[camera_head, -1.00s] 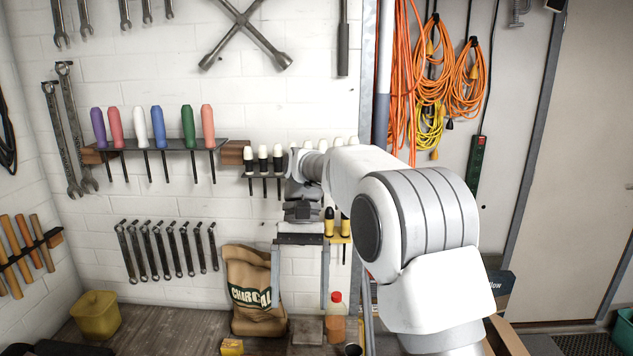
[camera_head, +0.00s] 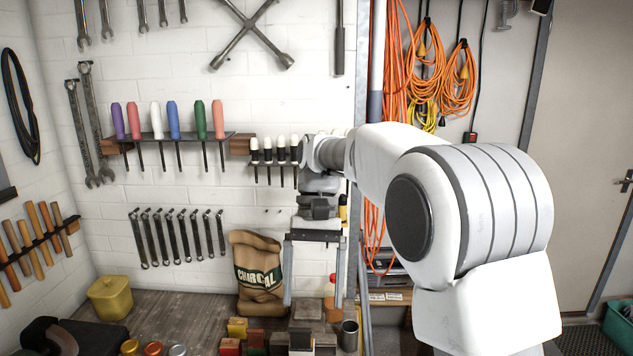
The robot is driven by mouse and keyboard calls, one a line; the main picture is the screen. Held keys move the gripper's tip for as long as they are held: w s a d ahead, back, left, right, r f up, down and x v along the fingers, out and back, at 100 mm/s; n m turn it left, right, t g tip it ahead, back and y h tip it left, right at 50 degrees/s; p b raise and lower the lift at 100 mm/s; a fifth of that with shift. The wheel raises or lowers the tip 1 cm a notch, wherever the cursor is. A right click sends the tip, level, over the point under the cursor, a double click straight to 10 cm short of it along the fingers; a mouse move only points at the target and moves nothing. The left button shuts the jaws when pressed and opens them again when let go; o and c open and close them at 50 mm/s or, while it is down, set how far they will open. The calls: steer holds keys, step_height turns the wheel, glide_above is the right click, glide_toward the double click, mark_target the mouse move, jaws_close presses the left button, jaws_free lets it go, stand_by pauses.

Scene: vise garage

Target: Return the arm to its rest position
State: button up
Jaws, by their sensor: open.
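My arm (camera_head: 470,215) is white and grey and fills the right middle of the head view. It is bent, with its wrist reaching left in front of the wall. My gripper (camera_head: 313,300) hangs from the wrist and points down over the workbench. Its two grey fingers are wide apart, and nothing shows held between them. My arm hides part of the wall and the floor behind it.
The wooden workbench (camera_head: 195,310) bears a charcoal bag (camera_head: 257,275), a yellow pot (camera_head: 110,298), a metal cup (camera_head: 349,335) and several small blocks (camera_head: 237,327). A screwdriver rack (camera_head: 180,137) is on the wall. Orange cables (camera_head: 458,85) hang behind my arm.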

steer(key=s+d+f+t+b, duration=0.2)
steer(key=s+d+t, duration=0.3)
steer(key=s+d, duration=0.2)
steer(key=s+d+f+t+b, duration=0.2)
steer(key=s+d+t, duration=0.3)
steer(key=s, duration=0.6)
steer(key=shift+d+f+t+h+b, duration=0.3)
steer(key=shift+d+f+t+b, duration=0.1)
steer(key=shift+d, duration=0.85)
